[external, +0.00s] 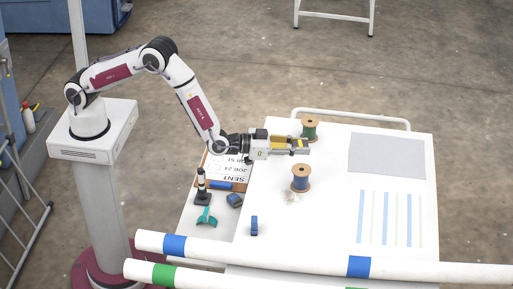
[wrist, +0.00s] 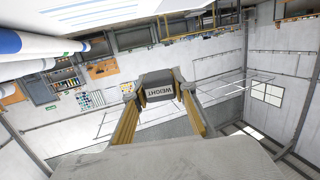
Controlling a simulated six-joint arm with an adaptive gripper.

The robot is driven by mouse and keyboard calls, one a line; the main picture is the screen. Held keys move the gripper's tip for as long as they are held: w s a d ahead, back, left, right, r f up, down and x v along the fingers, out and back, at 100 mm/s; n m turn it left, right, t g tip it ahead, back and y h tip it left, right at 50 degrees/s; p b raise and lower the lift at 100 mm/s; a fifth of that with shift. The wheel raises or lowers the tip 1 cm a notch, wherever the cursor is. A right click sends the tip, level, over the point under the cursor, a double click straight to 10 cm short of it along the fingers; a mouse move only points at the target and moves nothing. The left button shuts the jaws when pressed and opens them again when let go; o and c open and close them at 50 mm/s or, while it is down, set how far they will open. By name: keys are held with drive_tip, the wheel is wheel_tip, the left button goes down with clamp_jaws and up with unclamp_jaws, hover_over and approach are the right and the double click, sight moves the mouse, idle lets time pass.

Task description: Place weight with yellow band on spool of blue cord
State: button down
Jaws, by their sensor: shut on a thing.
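My gripper (external: 300,145) is shut on a small dark grey weight above the white table. In the wrist view the weight (wrist: 158,92) sits between the two yellowish fingertips, its face lettered WEIGHT. A yellow patch shows at the fingertips in the external view, but I cannot tell band from finger there. The spool of blue cord (external: 301,180) stands upright on the table, below my gripper in the picture and apart from it. The weight's far side is hidden by the fingers.
A spool of green cord (external: 310,130) stands just behind my gripper. Small blue objects (external: 254,226), a teal piece (external: 206,216) and a dark upright item (external: 201,187) lie to the left. Long white rollers (external: 300,253) cross the front. A grey sheet (external: 388,155) lies at right.

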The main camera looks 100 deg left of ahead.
drive_tip(key=shift+w+a+r+n+y, duration=0.2)
drive_tip(key=shift+a+r+n+y, duration=0.1)
drive_tip(key=shift+a, duration=0.15)
drive_tip(key=shift+w+a+r+n+y, duration=0.2)
drive_tip(key=shift+a+r+y, duration=0.1)
drive_tip(key=shift+a, duration=0.1)
drive_tip(key=shift+a+f+g+y, duration=0.3)
drive_tip(key=shift+a+f+y, duration=0.1)
drive_tip(key=shift+a, duration=0.1)
hover_over(302, 169)
drive_tip(key=shift+f, duration=3.15)
drive_tip(key=shift+f, duration=1.85)
drive_tip(key=shift+f, duration=0.15)
